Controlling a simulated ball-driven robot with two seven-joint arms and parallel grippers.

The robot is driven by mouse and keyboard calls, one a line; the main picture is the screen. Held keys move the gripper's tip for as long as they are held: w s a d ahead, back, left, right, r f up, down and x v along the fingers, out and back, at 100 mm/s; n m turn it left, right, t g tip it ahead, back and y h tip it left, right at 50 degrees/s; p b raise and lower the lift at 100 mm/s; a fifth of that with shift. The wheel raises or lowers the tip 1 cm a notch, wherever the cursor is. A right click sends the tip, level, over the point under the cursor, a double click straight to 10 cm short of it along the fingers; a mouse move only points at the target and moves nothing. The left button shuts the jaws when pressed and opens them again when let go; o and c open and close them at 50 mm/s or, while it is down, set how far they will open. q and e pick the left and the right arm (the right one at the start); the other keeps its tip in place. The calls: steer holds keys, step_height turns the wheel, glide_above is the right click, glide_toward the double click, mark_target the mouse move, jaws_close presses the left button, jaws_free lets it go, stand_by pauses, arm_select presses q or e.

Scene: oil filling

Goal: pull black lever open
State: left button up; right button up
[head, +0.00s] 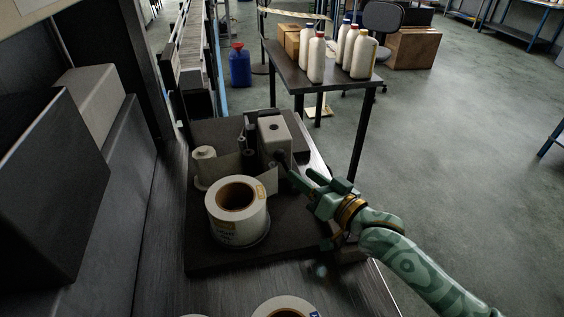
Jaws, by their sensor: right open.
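A labelling machine with a light grey box-shaped head (274,133) stands on a dark base plate (212,254) in the middle of the head view. A small dark part, possibly the black lever (280,157), shows low on the front of the head; its exact shape and position are too small to tell. My right gripper (296,176) reaches in from the lower right, open, with its fingertips close to this dark part. I cannot tell whether they touch it. My left gripper is not in view.
A large white label roll (224,226) sits on the base plate, left of my right gripper. A smaller roll (203,166) stands behind it. A side table (286,75) with several white bottles is at the back. Another roll (286,308) lies at the front edge.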

mark_target(283, 160)
steer(key=b+x, duration=0.2)
steer(key=x, duration=0.5)
steer(key=shift+f, duration=0.2)
steer(key=shift+w+a+r, duration=0.2)
steer(key=shift+w+a, duration=0.15)
steer(key=shift+w, duration=0.1)
